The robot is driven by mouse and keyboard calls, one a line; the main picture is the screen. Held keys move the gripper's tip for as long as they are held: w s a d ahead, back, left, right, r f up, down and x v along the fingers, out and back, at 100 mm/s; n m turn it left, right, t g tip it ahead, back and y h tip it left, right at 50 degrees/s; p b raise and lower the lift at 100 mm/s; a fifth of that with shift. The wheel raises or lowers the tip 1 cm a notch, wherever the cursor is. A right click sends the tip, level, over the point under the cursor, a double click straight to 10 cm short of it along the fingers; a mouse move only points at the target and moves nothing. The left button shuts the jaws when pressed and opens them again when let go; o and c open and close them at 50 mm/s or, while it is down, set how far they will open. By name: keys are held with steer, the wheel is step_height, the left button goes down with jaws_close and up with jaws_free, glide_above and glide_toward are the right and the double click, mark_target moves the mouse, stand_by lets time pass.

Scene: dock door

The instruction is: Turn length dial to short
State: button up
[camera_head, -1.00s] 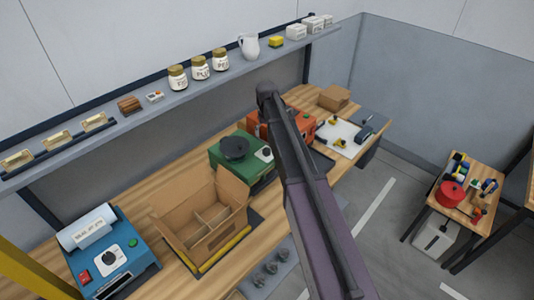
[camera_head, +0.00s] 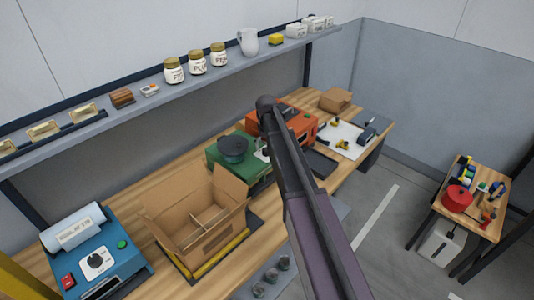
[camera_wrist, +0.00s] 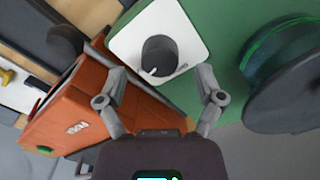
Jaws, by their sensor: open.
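In the wrist view a black round dial (camera_wrist: 160,56) sits on a white plate (camera_wrist: 191,40) on the green machine (camera_wrist: 215,20). Its white pointer mark points down and slightly left in that view; the plate's lettering is too small to read. My gripper (camera_wrist: 162,86) is open, its two fingers apart below the dial on either side, with nothing between them. I cannot tell whether they touch the plate. In the head view the green machine (camera_head: 222,178) stands mid-bench, its dial mostly hidden behind my arm. A blue machine (camera_head: 118,262) at left also has a dial (camera_head: 96,261).
The orange machine (camera_wrist: 75,110) is close beside my gripper. A black round part (camera_wrist: 290,85) on the green machine stands to the right. An open cardboard box (camera_head: 172,212) sits between the blue and green machines. A shelf (camera_head: 140,98) with jars runs above the bench.

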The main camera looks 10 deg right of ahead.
steer(key=shift+f+b, duration=0.6)
steer(key=shift+f, duration=0.25)
steer(key=c, duration=1.1)
